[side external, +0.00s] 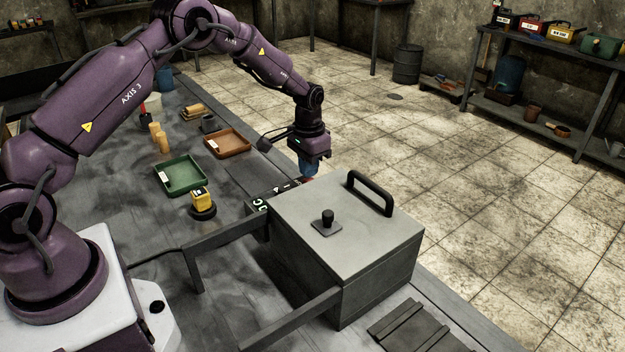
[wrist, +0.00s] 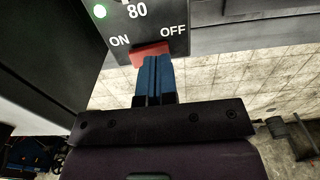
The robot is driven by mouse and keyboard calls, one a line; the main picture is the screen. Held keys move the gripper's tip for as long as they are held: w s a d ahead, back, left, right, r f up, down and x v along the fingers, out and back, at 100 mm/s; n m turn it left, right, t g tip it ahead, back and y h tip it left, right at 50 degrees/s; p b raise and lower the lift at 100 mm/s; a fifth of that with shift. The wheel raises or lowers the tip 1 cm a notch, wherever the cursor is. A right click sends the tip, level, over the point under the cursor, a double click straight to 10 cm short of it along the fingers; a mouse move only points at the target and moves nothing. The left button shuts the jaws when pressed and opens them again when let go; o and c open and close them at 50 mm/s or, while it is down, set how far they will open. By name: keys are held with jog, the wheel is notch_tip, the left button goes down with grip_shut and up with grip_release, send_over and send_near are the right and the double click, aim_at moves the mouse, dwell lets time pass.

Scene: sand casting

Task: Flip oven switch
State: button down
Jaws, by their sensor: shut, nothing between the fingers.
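The oven (side external: 345,225) is a grey box with a black handle and a black knob on top, at the right of the bench in the side view. Its control panel (wrist: 135,25) fills the top of the wrist view, with ON at left, OFF at right, the number 80 and a lit green light. The red switch (wrist: 150,52) sits between ON and OFF. My gripper (wrist: 154,62) has blue fingers shut together, with their tips at the switch and covering part of it. Whether they touch it is unclear. In the side view my gripper (side external: 307,172) is behind the oven.
On the bench (side external: 225,250) are a green tray (side external: 181,175), a brown tray (side external: 227,144) and a yellow block on a dark round base (side external: 203,203). Grey bars (side external: 225,235) stand out from the oven's left side. Open tiled floor lies beyond the bench.

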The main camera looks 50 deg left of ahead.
jog(key=shift+r, duration=3)
jog(key=shift+s+f, duration=0.1)
jog(key=shift+f, duration=0.05)
jog(key=shift+s+d+f+n+g, duration=0.2)
jog(key=shift+s+f+n+g, duration=0.1)
jog(key=shift+s+f, duration=0.45)
jog(key=s+d+r+t, duration=0.2)
jog(key=s+d+r, duration=0.1)
jog(key=s+r, duration=0.4)
jog(key=s+d+r+t, duration=0.2)
jog(key=s+d+r, duration=0.2)
jog(key=s+r, duration=0.4)
jog(key=s+d+r+t, duration=0.2)
jog(key=s+d+r, duration=0.2)
jog(key=s+r, duration=0.4)
jog(key=s, duration=0.5)
jog(key=shift+d, duration=0.1)
